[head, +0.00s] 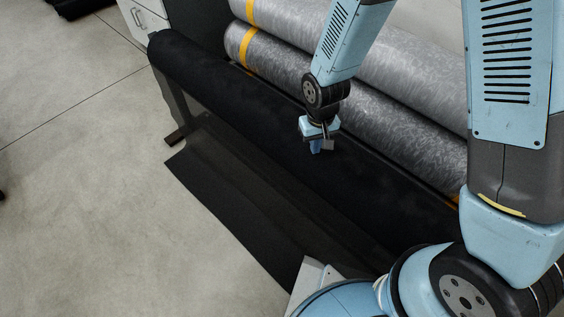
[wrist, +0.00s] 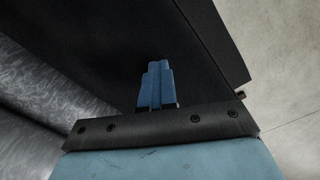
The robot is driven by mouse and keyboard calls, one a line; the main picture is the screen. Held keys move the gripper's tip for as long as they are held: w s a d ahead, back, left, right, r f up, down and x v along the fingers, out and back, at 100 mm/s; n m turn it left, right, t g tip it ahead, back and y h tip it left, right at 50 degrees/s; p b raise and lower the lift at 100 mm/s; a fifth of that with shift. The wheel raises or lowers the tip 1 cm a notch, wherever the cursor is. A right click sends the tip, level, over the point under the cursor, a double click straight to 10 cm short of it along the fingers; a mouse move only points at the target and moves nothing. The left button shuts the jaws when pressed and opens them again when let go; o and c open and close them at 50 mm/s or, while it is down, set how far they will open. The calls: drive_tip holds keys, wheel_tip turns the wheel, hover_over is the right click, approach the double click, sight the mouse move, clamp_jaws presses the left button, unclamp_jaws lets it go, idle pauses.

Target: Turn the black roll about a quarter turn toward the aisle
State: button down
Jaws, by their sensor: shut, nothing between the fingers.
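The black roll (head: 240,100) lies long and low, running from the upper left toward the lower right in the head view. A flap of black material (head: 225,190) hangs from it and spreads on the floor on the aisle side. My gripper (head: 321,148) is above the roll's middle stretch, its blue fingers pointing down. In the wrist view the fingers (wrist: 156,85) are together and empty, with the roll's dark surface (wrist: 110,40) filling the space beyond them. I cannot tell whether the fingertips touch the roll. My arm hides part of the roll's near end.
Grey patterned rolls (head: 290,75) with yellow bands lie directly behind the black roll. A pale cabinet (head: 143,15) stands past its far end, near a dark support leg (head: 176,110).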

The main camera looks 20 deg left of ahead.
sight(309, 162)
drive_tip(key=shift+s+f, duration=0.15)
drive_tip(key=shift+s, duration=0.1)
drive_tip(key=shift+s+a+f, duration=0.15)
drive_tip(key=shift+s+f, duration=0.15)
drive_tip(key=shift+s, duration=0.05)
drive_tip(key=shift+s+f, duration=0.1)
drive_tip(key=shift+f, duration=0.05)
idle(0.6)
drive_tip(key=shift+s+a+f, duration=0.2)
drive_tip(key=shift+s+f, duration=0.1)
drive_tip(key=shift+s, duration=0.1)
drive_tip(key=shift+s+f, duration=0.1)
drive_tip(key=shift+s, duration=0.05)
drive_tip(key=shift+a+r, duration=0.15)
drive_tip(key=shift+r, duration=0.2)
wheel_tip(309, 162, up, 6)
drive_tip(key=s+a, duration=0.1)
drive_tip(key=s, duration=0.1)
drive_tip(key=shift+s+a+r, duration=0.15)
drive_tip(key=shift+s+r, duration=0.1)
drive_tip(key=shift+s, duration=0.15)
idle(0.4)
